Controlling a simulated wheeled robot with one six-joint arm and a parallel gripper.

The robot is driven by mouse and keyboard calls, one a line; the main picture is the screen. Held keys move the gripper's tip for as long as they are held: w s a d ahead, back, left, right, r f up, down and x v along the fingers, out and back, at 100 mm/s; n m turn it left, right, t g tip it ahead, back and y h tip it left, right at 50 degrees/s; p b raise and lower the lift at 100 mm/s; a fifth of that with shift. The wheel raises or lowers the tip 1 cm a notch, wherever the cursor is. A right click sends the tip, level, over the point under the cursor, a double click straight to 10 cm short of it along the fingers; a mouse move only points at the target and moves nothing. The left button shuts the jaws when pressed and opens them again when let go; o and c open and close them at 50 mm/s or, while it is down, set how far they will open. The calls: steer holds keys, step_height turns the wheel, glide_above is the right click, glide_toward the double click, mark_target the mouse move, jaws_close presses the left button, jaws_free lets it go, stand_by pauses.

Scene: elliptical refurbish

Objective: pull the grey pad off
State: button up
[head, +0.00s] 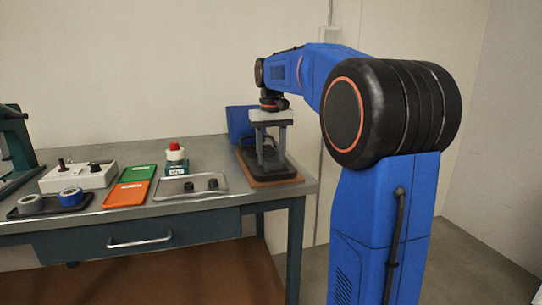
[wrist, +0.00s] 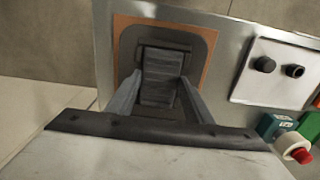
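The grey pad (wrist: 160,82) is a ribbed strip on a dark base plate (wrist: 126,44) in the wrist view. The base plate lies on an orange-brown mat (wrist: 120,25); it also shows in the head view (head: 290,174) at the table's right end. My gripper (wrist: 161,84) points down over the base, its two grey fingers apart, one on each side of the pad. I cannot tell whether the fingers touch the pad. In the head view my gripper (head: 272,168) stands over the base and its fingers hide most of the pad.
A blue bin (head: 239,122) stands behind.

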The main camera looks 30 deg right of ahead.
mark_target(271, 160)
steer(key=o, duration=0.3)
steer(key=c, duration=0.6)
steer(key=shift+r, duration=0.1)
steer(key=shift+r, duration=2.4)
